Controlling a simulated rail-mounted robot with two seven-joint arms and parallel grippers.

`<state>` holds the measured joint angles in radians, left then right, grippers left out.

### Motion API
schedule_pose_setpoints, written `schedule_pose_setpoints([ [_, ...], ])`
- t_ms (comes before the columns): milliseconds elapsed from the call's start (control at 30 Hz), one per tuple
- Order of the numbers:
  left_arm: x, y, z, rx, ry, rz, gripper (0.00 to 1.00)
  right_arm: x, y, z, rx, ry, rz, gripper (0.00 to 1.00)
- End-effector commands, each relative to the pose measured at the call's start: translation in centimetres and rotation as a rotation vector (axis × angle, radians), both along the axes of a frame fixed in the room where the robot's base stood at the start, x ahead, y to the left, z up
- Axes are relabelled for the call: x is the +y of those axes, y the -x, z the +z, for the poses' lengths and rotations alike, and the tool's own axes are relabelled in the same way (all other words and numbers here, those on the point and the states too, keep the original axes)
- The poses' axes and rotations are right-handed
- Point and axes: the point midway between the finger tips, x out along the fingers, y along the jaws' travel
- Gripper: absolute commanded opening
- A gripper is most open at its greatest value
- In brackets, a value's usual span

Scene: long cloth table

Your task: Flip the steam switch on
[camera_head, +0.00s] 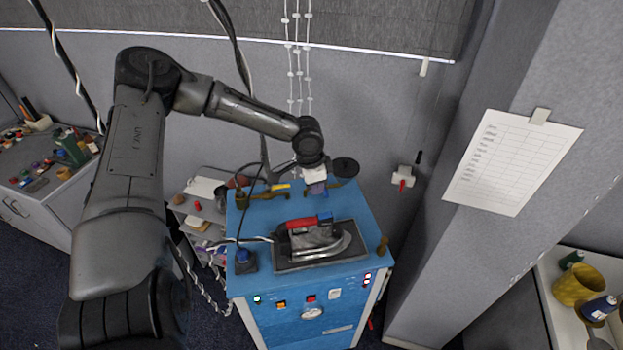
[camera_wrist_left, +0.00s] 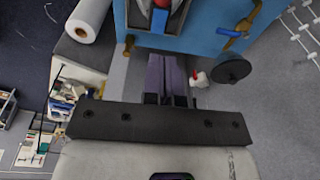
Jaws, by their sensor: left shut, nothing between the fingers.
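The blue steam station (camera_head: 352,205) stands in the middle of the head view. Its front panel carries a green-lit switch (camera_head: 257,299), an orange one (camera_head: 281,304), a red one (camera_head: 310,298), a white one (camera_head: 335,294) and red-lit ones (camera_head: 367,278) at the right. I cannot read which is the steam switch. My left gripper (camera_head: 317,188) is shut and empty, over the back edge of the station, behind the iron and far from the front panel. In the left wrist view its fingers (camera_wrist_left: 167,75) lie together, beside the station's blue edge (camera_wrist_left: 185,40). My right gripper is not in view.
A red-handled iron (camera_head: 312,240) rests on a dark pad on the station top. Brass fittings (camera_head: 383,245) and a dark round disc (camera_head: 345,167) stand around it. A grey pillar (camera_head: 440,250) stands close at the right. A cluttered shelf (camera_head: 200,205) is at the left.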

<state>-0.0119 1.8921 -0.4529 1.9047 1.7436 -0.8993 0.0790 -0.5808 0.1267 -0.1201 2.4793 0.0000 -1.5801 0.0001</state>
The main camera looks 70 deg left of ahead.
Motion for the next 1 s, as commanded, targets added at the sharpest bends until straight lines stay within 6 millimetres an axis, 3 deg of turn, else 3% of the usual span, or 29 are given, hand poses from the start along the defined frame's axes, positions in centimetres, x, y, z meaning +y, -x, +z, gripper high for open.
schedule_pose_setpoints([
  [200,0.1,0.7,2.1,-0.001,-0.002,0.0,0.0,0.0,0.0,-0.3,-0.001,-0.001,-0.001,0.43],
  [433,0.1,1.1,3.1,0.0,0.001,0.001,0.0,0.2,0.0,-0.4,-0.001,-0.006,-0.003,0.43],
  [833,0.2,1.2,3.1,0.001,0.001,0.001,0.0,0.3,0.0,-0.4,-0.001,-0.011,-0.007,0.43],
  [1000,-0.1,0.9,1.4,-0.009,0.01,-0.001,0.0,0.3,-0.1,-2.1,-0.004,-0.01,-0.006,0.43],
])
